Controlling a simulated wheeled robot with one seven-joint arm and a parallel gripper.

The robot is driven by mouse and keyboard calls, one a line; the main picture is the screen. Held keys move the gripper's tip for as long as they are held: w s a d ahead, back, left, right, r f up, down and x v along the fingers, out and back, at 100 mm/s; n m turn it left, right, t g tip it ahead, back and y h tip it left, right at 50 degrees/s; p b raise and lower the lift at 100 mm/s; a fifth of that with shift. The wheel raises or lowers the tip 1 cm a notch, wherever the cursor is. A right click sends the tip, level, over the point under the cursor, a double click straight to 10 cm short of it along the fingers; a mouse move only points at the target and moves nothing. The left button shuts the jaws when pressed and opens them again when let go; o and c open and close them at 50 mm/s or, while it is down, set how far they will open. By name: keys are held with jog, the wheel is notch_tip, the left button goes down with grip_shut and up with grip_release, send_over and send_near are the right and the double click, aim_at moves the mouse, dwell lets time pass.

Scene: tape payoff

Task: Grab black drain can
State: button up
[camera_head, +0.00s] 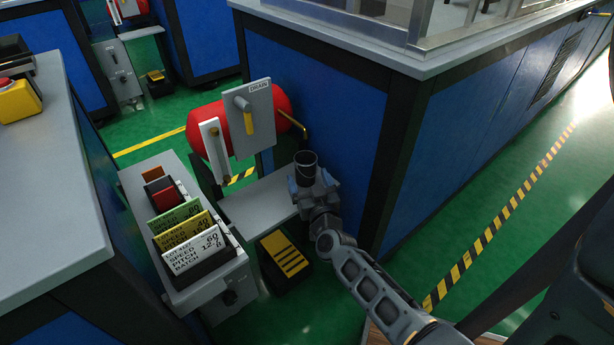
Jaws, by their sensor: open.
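The black drain can (306,166) is a small dark open-topped cylinder at the right end of a low grey shelf (258,205), below the red drain tank. My gripper (305,182) is at the can, on its near side, with its jaws open. The gripper body covers the can's lower part, so I cannot tell whether the jaws touch it or whether its base rests on the shelf. The can looks upright.
A red tank (207,128) with a grey panel marked DRAIN (250,118) and a yellow pipe stands behind the shelf. A rack of labelled cards (187,240) is to the left. A blue cabinet (330,120) rises close on the right. A yellow-striped pedal (284,256) sits below.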

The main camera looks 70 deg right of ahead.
aim_at(303, 161)
jog(key=b+x, duration=0.1)
jog(key=x, duration=0.2)
jog(key=b+x, duration=0.1)
jog(key=x, duration=0.2)
jog(key=shift+d+r, duration=0.25)
jog(key=shift+d, duration=0.1)
jog(key=c, duration=1.2)
jog(key=shift+o, duration=0.2)
jog(key=shift+r+p, duration=0.25)
jog(key=shift+p, duration=0.15)
